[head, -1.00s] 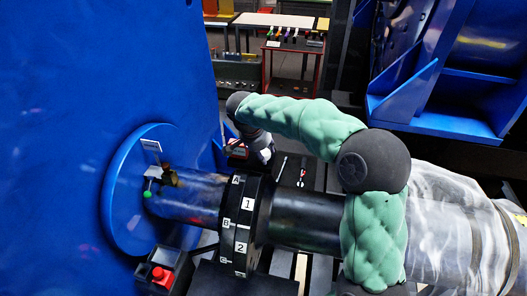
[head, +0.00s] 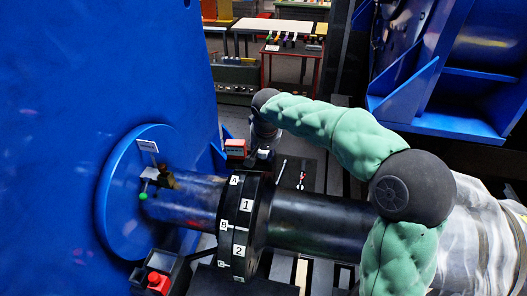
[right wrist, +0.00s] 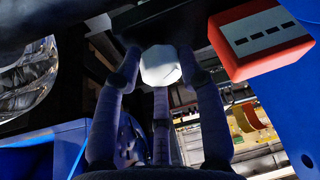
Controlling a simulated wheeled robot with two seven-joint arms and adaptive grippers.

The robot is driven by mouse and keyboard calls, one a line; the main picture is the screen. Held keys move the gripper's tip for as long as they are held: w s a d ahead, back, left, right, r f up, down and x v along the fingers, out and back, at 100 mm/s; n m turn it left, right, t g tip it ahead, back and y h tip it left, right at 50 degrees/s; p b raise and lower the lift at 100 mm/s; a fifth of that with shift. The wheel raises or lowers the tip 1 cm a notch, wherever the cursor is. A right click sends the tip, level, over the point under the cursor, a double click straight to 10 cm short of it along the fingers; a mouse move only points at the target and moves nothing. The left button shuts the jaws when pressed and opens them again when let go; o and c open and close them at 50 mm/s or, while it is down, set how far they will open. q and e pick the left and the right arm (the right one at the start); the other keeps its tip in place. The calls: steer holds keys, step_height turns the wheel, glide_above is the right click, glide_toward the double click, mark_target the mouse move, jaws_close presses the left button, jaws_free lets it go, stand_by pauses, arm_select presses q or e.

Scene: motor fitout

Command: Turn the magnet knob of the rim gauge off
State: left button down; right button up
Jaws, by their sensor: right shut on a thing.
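A pale, many-sided knob (right wrist: 161,65) sits between the fingertips of my right gripper (right wrist: 160,80) in the right wrist view. The fingers are closed around it from below, and a dark body lies above it. A red block with a dashed white label (right wrist: 262,40) is beside the knob; it also shows in the head view (head: 235,148), behind the black numbered coupling (head: 243,225). My right gripper reaches down behind the shaft there, and its fingertips are mostly hidden in the head view. I cannot read any on or off mark on the knob. My left gripper is not in view.
The dark shaft (head: 320,222) runs from the blue round flange (head: 115,205) to the right. A small fixture with a green ball (head: 143,196) stands by the flange. A red button box (head: 158,283) is at the lower left. A tool table (head: 290,52) is at the back.

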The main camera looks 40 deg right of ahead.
steer(key=n, duration=0.1)
steer(key=n+y, duration=0.1)
steer(key=n, duration=0.1)
steer(key=n+y, duration=0.1)
steer(key=n, duration=0.1)
steer(key=shift+s+f, duration=0.1)
steer(key=shift+f, duration=0.15)
steer(key=shift+n, duration=0.4)
steer(key=shift+n+y, duration=0.5)
steer(key=shift+n, duration=0.4)
steer(key=shift+d+r+n+t, duration=0.15)
steer(key=shift+n+t, duration=0.15)
steer(key=shift+n, duration=0.2)
stand_by(1.0)
stand_by(0.5)
steer(key=o, duration=1.1)
steer(key=v, duration=1.2)
